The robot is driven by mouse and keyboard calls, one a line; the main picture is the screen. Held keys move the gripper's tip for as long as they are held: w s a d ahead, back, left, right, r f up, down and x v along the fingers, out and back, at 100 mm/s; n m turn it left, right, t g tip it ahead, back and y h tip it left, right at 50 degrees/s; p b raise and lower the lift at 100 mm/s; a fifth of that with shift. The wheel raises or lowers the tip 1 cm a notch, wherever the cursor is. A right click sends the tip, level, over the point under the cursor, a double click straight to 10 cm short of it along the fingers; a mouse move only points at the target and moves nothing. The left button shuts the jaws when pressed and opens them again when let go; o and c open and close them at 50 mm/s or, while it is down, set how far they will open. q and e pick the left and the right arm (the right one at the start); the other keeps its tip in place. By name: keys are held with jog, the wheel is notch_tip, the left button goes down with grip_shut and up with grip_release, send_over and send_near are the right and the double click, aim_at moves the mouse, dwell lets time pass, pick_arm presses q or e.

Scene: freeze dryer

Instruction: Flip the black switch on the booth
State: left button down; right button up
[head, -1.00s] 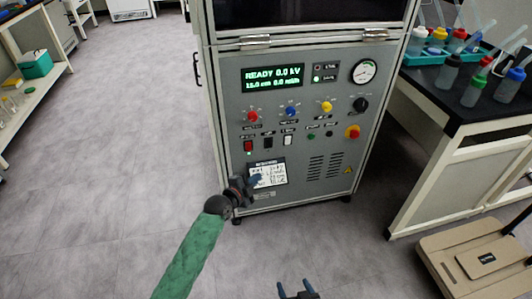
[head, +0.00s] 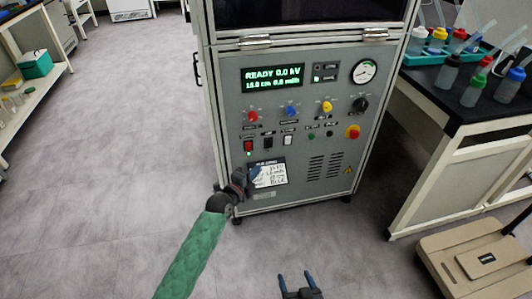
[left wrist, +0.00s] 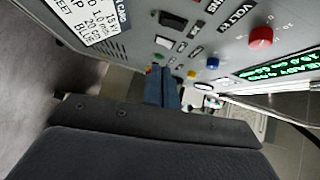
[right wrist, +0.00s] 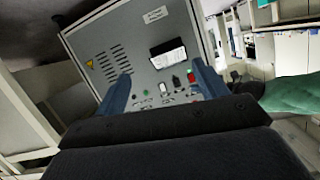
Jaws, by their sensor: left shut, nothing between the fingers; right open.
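The black switch (head: 268,142) sits on the grey front panel of the booth (head: 230,110), between a lit red switch (head: 248,146) and a white switch (head: 287,140). In the left wrist view the black switch (left wrist: 173,20) is near the top, beyond the fingers. My left gripper (head: 256,176) is shut and empty, in front of the white label card and below the black switch in the head view. Its closed blue fingers also show in the left wrist view (left wrist: 163,78). My right gripper (head: 296,277) is open and empty, low in the head view and apart from the booth.
Above the switches are red (head: 252,117), blue (head: 290,111) and yellow (head: 326,107) knobs and a green display (head: 272,75). A black-topped bench (head: 450,113) with bottles stands at right, a beige cart (head: 480,250) before it. The floor at left is clear.

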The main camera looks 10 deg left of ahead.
pick_arm(q)
send_near(271, 147)
jog(key=w+d, duration=0.2)
jog(key=d, duration=0.2)
jog(key=w, duration=0.1)
jog(key=w+a+b, duration=0.1)
jog(key=w, duration=0.1)
jog(key=shift+w+a+f, duration=0.15)
jog(key=shift+a+f, duration=0.05)
jog(key=shift+f, duration=0.05)
pick_arm(e)
jog(key=w+r+t, duration=0.3)
jog(key=r+t, duration=0.1)
jog(key=r, duration=0.8)
jog(key=shift+w+y, duration=0.25)
jog(key=shift+y, duration=0.15)
jog(key=shift+f, duration=0.2)
pick_arm(q)
jog(key=shift+w+b, duration=0.15)
jog(key=shift+b, duration=0.5)
pick_arm(e)
notch_tip(271, 147, up, 13)
jog(key=t+y, duration=0.1)
jog(key=t, duration=0.3)
jog(key=shift+d+t, duration=0.3)
jog(key=shift+t, duration=0.1)
jog(key=shift+r, duration=0.2)
